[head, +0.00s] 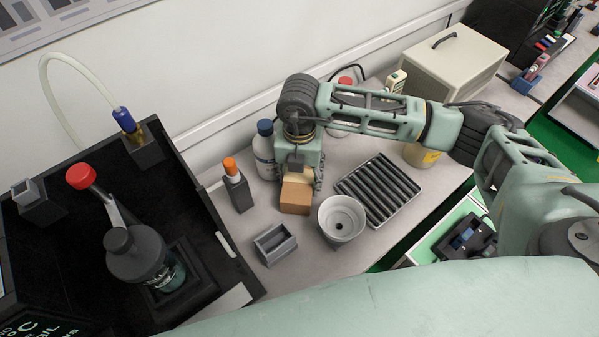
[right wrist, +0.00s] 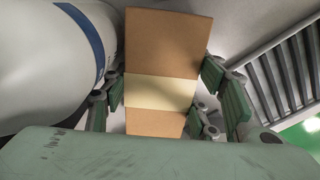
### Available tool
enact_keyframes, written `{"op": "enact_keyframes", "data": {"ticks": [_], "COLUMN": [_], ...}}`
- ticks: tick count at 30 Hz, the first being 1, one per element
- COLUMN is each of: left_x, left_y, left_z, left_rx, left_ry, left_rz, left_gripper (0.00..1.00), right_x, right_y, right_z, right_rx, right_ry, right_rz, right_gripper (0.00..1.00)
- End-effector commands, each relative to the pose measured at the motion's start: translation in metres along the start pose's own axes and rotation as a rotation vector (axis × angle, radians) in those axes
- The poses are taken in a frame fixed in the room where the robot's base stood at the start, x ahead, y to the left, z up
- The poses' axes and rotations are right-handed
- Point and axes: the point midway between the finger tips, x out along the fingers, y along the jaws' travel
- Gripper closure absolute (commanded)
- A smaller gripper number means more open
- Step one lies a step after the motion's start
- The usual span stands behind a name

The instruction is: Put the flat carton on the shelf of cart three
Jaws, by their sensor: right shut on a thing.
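A brown carton (head: 296,198) with a pale cream band stands on the grey bench in the head view. My right gripper (head: 299,175) comes down over it from above and is shut on it. In the right wrist view the carton (right wrist: 165,45) lies between the green-padded fingers (right wrist: 158,105). I cannot tell whether the carton touches the bench. A white cart (head: 437,240) with a dark item on it shows below the bench at right. Another cart (head: 578,112) shows at the far right edge. No cart number is readable. My left gripper is out of view.
A white bottle (head: 264,152) with a blue cap stands close left of the carton. A grey funnel cup (head: 341,218) and a ribbed black tray (head: 377,190) are close on the right. A small grey holder (head: 275,244) stands in front. A beige case (head: 455,62) stands behind.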

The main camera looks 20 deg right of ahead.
Motion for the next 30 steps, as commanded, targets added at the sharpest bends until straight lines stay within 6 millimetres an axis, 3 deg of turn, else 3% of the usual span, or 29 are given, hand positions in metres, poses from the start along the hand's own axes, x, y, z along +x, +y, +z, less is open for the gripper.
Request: {"op": "enact_keyframes", "data": {"ticks": [8, 9, 11, 23, 30], "left_x": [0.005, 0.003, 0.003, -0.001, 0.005], "left_y": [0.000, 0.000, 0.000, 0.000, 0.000], "left_z": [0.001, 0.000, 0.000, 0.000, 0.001], "left_rx": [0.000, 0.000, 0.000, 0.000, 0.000], "left_ry": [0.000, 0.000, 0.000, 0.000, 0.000], "left_rz": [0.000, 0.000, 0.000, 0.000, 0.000], "left_gripper": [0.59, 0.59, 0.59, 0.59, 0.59], "right_x": [0.004, 0.002, 0.002, -0.004, -0.048], "right_y": [0.000, 0.000, 0.000, 0.000, 0.001], "right_z": [0.000, 0.000, 0.000, 0.001, 0.002], "right_rx": [0.000, 0.000, 0.000, 0.000, 0.000], "right_ry": [-0.001, -0.001, -0.001, -0.002, -0.005], "right_rz": [0.001, 0.000, 0.000, 0.001, 0.005], "right_gripper": [0.85, 0.42, 0.38, 0.38, 0.38]}}
